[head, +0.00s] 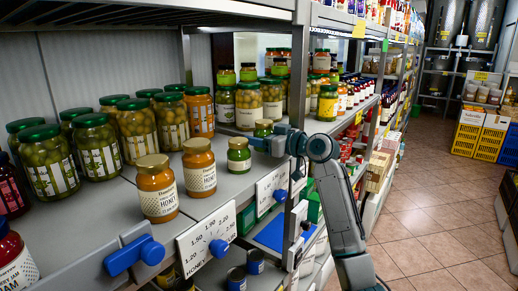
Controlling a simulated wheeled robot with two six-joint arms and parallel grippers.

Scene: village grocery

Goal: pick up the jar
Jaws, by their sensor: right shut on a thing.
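The fingertips are small here and partly hidden by the jar, and the jar's base seems to be at shelf level. My left gripper is out of view.
Two honey jars (157,190) (199,169) stand just left of the small jar. Large green-lidded jars (97,146) line the shelf behind. Another small green-lidded jar (263,128) stands behind the gripper. A price card (207,241) and a blue handle (135,256) sit along the front edge.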

